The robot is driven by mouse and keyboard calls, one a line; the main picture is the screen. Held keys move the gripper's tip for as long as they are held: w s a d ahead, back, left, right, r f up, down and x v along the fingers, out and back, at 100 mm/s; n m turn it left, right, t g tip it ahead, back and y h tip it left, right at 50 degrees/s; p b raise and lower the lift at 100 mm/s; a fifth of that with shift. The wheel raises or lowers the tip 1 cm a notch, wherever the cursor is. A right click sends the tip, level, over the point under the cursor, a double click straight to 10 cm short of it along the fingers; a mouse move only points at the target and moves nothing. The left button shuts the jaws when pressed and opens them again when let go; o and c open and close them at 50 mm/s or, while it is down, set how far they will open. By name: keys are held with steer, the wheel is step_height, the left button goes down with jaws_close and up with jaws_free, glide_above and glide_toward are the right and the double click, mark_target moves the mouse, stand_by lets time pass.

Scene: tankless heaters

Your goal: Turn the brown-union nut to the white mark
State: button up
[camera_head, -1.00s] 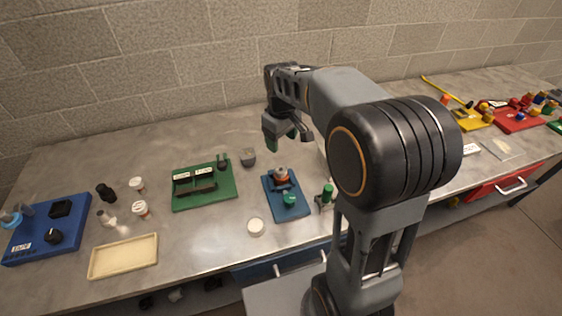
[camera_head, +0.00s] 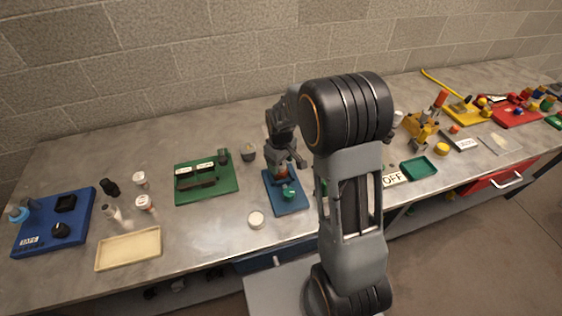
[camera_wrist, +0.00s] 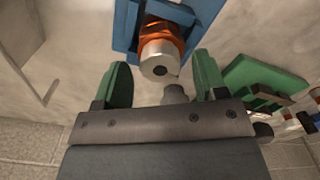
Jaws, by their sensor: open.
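The brown-union nut (camera_wrist: 160,38) is an orange-brown ring around a grey metal fitting (camera_wrist: 160,62) on the blue board (camera_wrist: 126,20). In the wrist view it lies ahead of my gripper (camera_wrist: 162,84), whose two green fingers stand apart on either side of the fitting's line, not touching it. In the head view my gripper (camera_head: 283,165) is over the back part of the blue board (camera_head: 290,200) and hides most of the nut. A green part (camera_head: 288,194) shows at the board's front. I cannot make out the white mark.
A green board (camera_head: 205,180) with black parts lies to the left. A dark grey cup (camera_head: 248,152) stands close behind the blue board. A white round lid (camera_head: 256,219) lies in front left. Bare worktop lies between these boards.

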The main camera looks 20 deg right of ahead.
steer(key=shift+f, duration=0.25)
steer(key=shift+c, duration=0.2)
steer(key=c, duration=0.9)
